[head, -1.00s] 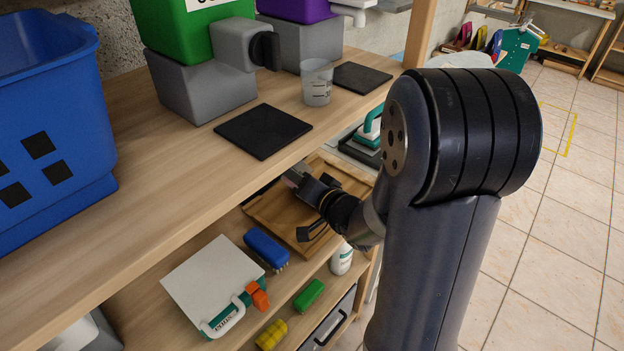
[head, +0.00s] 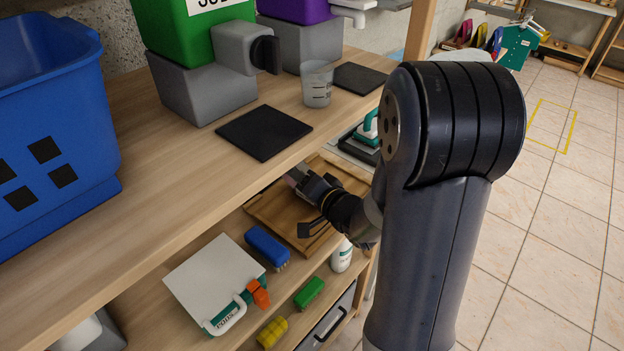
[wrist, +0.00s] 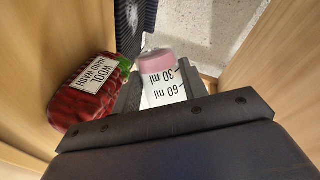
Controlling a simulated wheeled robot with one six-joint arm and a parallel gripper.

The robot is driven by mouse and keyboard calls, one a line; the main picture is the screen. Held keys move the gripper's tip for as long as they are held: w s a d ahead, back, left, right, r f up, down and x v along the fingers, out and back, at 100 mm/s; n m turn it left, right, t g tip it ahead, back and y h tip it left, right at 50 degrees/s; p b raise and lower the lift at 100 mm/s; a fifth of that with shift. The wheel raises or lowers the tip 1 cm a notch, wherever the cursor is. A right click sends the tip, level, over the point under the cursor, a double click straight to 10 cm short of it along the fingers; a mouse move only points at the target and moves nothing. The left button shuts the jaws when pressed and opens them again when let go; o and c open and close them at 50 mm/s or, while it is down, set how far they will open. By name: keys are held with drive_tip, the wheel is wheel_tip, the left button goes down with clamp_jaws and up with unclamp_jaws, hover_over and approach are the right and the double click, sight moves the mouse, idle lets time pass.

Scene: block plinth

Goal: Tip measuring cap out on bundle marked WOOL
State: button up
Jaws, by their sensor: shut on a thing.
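The measuring cap (wrist: 158,86) is clear with "30 ml" and "60 ml" marks and a pink band at its far end. My gripper (wrist: 150,95) is shut on it. The bundle marked WOOL (wrist: 88,92) is dark red with a white "WOOL HAND WASH" label and a green tie. It lies left of the cap in the wrist view, apart from it. In the head view my gripper (head: 304,184) is below the upper shelf's edge, at the wooden tray (head: 272,218). The bundle is hidden there, and only a pinkish bit of the cap shows.
The upper shelf (head: 185,165) overhangs close by, with a blue basket (head: 60,120), a measuring cup (head: 317,85) and a dark mat (head: 264,132) on it. Open floor lies right.

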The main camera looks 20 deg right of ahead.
drive_tip(key=shift+f+m, duration=0.2)
drive_tip(key=shift+m, duration=0.2)
drive_tip(key=shift+w+d+r+m+y+p, duration=0.1)
drive_tip(key=shift+d+r+m+y+p, duration=0.15)
drive_tip(key=shift+m+p, duration=0.55)
drive_tip(key=shift+d+r+m+y+p, duration=0.1)
drive_tip(key=shift+r+m+y+p, duration=0.2)
drive_tip(key=shift+m+p, duration=0.5)
drive_tip(key=shift+w+d+r+m+y+p, duration=0.15)
drive_tip(key=shift+r+m+p, duration=0.3)
drive_tip(key=shift+p, duration=0.55)
idle(3.7)
drive_tip(key=n+b, duration=0.1)
drive_tip(key=b, duration=0.1)
drive_tip(key=f+n+b, duration=0.1)
drive_tip(key=a+f+n+h+b, duration=0.1)
drive_tip(key=n+b, duration=0.1)
drive_tip(key=shift+s+f+b, duration=0.25)
drive_tip(key=shift+s+b, duration=0.05)
drive_tip(key=shift+r+n, duration=0.25)
drive_tip(key=shift+r, duration=0.1)
